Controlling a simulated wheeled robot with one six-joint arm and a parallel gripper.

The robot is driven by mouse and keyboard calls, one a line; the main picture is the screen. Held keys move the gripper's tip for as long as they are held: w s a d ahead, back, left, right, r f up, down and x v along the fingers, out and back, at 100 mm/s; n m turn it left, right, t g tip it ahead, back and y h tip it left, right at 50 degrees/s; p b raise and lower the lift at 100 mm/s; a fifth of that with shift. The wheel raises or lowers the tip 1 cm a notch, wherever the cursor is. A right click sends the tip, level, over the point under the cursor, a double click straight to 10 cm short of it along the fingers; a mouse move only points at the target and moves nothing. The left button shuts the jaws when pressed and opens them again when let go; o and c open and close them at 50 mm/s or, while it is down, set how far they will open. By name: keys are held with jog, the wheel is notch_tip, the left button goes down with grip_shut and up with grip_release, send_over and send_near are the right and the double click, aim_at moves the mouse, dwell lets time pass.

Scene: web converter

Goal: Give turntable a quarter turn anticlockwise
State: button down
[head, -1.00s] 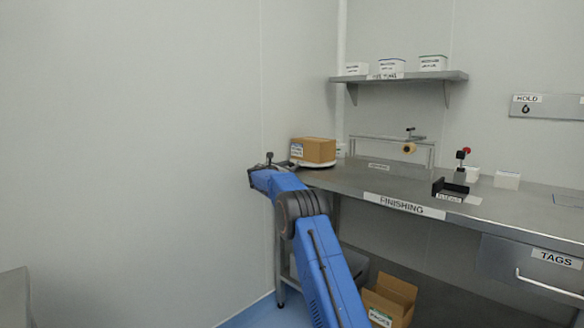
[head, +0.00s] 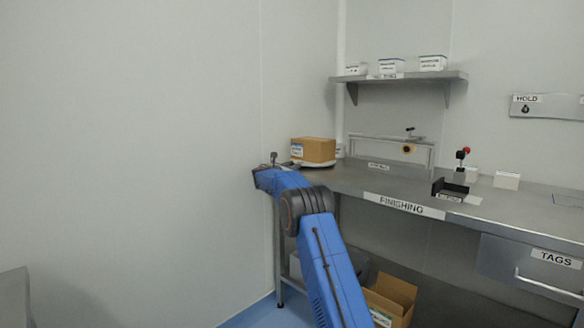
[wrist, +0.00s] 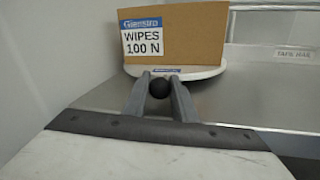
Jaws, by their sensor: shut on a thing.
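The turntable (wrist: 205,73) is a pale round disc on the steel bench, at the bench's left end. A brown cardboard box (wrist: 195,35) labelled "WIPES 100 N" stands on it. The box also shows in the head view (head: 314,150). My gripper (wrist: 158,88) is at the near edge of the turntable, its two grey fingers shut on a dark round knob (wrist: 158,89). In the head view my gripper is small and mostly hidden by my blue arm. How the knob joins the disc is hidden.
The finishing bench (head: 350,180) runs to the right, with a black holder (head: 450,190) and small white boxes on it. A shelf (head: 400,76) hangs above. A plain wall (head: 130,150) is close on the left. An open carton (head: 393,295) sits under the bench.

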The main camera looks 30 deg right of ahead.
aim_at(299, 171)
jog(key=shift+s+d+r+n+t+y, duration=0.1)
jog(key=shift+s+d+n+t+y, duration=0.4)
jog(key=shift+s+t, duration=0.2)
jog(key=shift+s+d+r+n+t+y, duration=0.1)
jog(key=shift+s+d+n+t+y, duration=0.25)
jog(key=shift+s+n+t+y, duration=0.3)
jog(key=shift+s+d+f, duration=0.1)
jog(key=shift+s+f, duration=0.05)
jog(key=shift+s, duration=0.15)
jog(key=c, duration=1.5)
grip_release()
jog(key=shift+o, duration=0.2)
jog(key=v, duration=1.7)
jog(key=shift+s, duration=0.3)
jog(key=shift+f, duration=0.1)
jog(key=shift+c, duration=0.4)
